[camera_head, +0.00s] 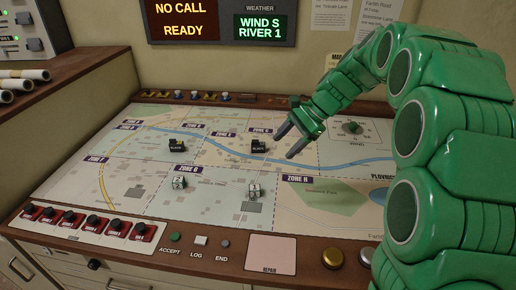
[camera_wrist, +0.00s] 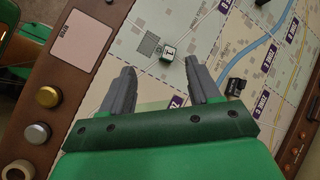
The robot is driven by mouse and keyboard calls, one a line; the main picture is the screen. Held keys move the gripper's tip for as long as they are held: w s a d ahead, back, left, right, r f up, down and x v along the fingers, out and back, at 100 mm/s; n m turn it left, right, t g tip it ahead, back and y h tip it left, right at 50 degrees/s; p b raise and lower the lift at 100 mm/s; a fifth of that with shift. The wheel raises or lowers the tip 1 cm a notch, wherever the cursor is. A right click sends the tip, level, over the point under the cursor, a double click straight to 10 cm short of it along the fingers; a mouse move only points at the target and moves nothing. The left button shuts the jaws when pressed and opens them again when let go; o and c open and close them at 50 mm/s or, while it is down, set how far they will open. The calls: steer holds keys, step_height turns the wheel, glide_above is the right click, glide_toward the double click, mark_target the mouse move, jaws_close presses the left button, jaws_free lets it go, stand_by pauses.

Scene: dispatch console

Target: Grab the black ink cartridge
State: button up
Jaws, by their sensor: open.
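Two small black block-like items lie on the map board. The left black item (camera_head: 177,145) has a yellow patch and a pale label that seems to read "BLACK". The right black item (camera_head: 258,146) also has a pale label, too small to read surely. Either could be the ink cartridge. My gripper (camera_head: 290,140) is open and empty above the board, to the right of the right black item. In the wrist view my open fingers (camera_wrist: 160,68) have a black item (camera_wrist: 235,87) to their right, outside the jaws, probably the right one.
Red switches (camera_head: 88,222), buttons and a pink repair pad (camera_head: 270,254) line the front edge. Rolled papers (camera_head: 22,85) lie at left.

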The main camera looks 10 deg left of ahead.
steer(key=w+a+f+m+y, duration=0.1)
steer(key=w+a+f+m, duration=0.15)
steer(key=w, duration=0.55)
steer(key=w+a+f+m+y, duration=0.1)
steer(key=w+f+m+y, duration=0.15)
steer(key=w, duration=0.45)
steer(key=m+t+y, duration=0.2)
steer(key=m, duration=0.1)
glide_toward(258, 142)
steer(key=shift+s+a, duration=0.25)
steer(key=shift+a, duration=0.55)
steer(key=shift+w+f, duration=0.3)
steer(key=shift+f, duration=0.2)
steer(key=shift+x, duration=1.4)
steer(key=shift+r+x, duration=0.15)
steer(key=shift+x, duration=1.15)
steer(key=shift+r+x, duration=0.15)
steer(key=shift+x, duration=1.15)
steer(key=shift+w+a, duration=0.1)
jaws_close()
